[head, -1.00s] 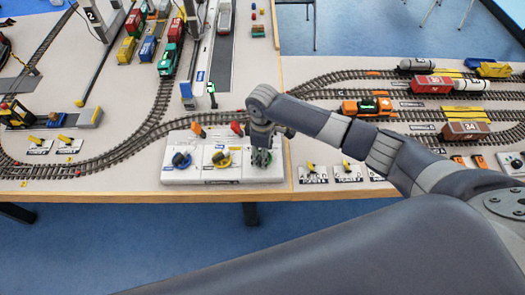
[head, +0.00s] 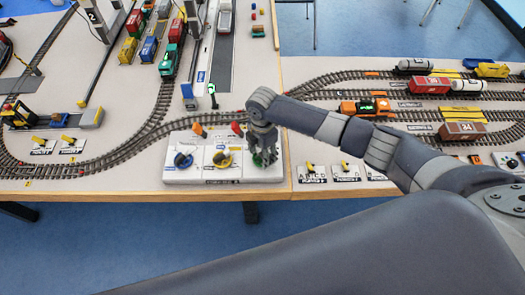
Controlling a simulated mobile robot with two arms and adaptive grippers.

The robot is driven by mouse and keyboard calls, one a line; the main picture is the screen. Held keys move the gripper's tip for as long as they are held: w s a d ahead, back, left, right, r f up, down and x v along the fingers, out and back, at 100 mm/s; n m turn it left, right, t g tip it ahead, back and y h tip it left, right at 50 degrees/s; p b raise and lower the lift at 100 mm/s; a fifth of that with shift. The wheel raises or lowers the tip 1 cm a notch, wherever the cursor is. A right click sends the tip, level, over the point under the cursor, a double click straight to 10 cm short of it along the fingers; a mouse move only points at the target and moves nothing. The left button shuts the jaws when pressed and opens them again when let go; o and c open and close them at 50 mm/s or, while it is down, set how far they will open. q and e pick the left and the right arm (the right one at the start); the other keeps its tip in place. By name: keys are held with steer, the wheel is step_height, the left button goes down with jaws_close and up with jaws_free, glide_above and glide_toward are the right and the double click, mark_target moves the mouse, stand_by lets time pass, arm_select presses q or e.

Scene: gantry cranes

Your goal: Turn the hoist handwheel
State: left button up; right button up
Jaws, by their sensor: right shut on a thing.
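The fingers hide most of this wheel. The panel's labels are too small to read, so I cannot tell by name which wheel is the hoist's. My left gripper is not in view.
Model rail tracks (head: 110,152) run left and behind. An orange locomotive (head: 365,107) stands beyond my right arm. Blue floor (head: 130,230) lies in front of the table.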

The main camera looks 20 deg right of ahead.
steer(key=shift+n, duration=1.5)
steer(key=o, duration=1)
steer(key=shift+o, duration=0.2)
step_height(320, 180, up, 12)
